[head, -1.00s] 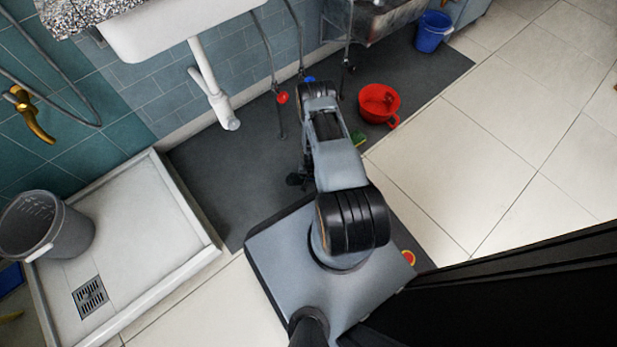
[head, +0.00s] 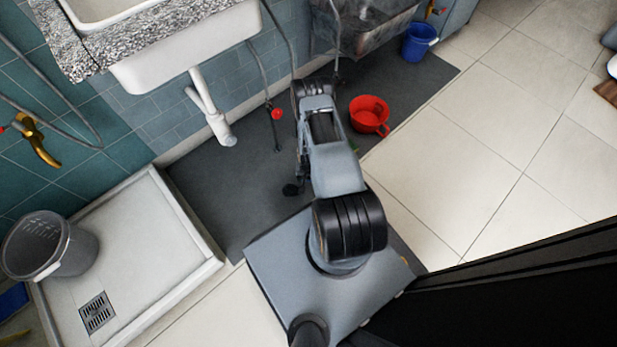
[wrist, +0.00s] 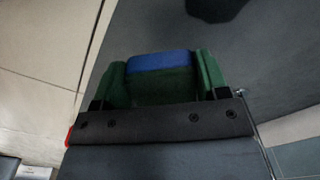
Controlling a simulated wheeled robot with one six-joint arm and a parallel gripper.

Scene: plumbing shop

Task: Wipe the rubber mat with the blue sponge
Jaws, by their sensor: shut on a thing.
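The blue sponge (wrist: 160,62) shows between the two green fingers of my gripper (wrist: 161,75) in the wrist view. My gripper is shut on it. The dark grey rubber mat (head: 225,180) lies on the floor under the sink and along the tiled wall. It fills much of the wrist view beyond the sponge (wrist: 275,60). In the head view my arm hides the gripper and the sponge. I cannot tell whether the sponge touches the mat.
A red bucket (head: 369,116) stands on the mat near its right edge, close to my arm. A blue bucket (head: 419,42) is farther back. A grey bucket (head: 50,245) stands in the white shower tray (head: 150,225) at left. Pale floor tiles (head: 500,150) at right are clear.

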